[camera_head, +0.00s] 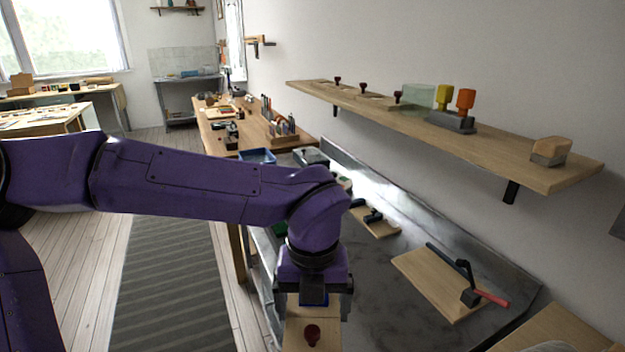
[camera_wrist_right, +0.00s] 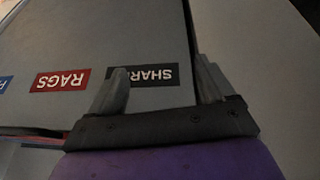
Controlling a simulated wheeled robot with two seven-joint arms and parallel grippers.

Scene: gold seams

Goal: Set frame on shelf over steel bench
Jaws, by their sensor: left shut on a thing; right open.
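My left gripper (camera_head: 314,288) points down over the near left edge of the steel bench (camera_head: 385,282). It is shut on a light wooden frame (camera_head: 296,330) with a dark red knob; the picture's lower edge cuts the frame off, and the gripper hides its top. A wooden shelf (camera_head: 545,176) runs along the wall above the bench, higher than and to the right of the gripper. My right gripper (camera_wrist_right: 160,85) shows only in the right wrist view, open and empty, before a grey surface with upside-down "RAGS" and "SHAR…" labels.
The shelf holds dark-red-knobbed pieces (camera_head: 398,97), a grey block with yellow and orange tools (camera_head: 452,122), and a wood-topped block (camera_head: 550,151). Free shelf room lies between those blocks. A board with a red-handled tool (camera_head: 440,283) lies on the bench.

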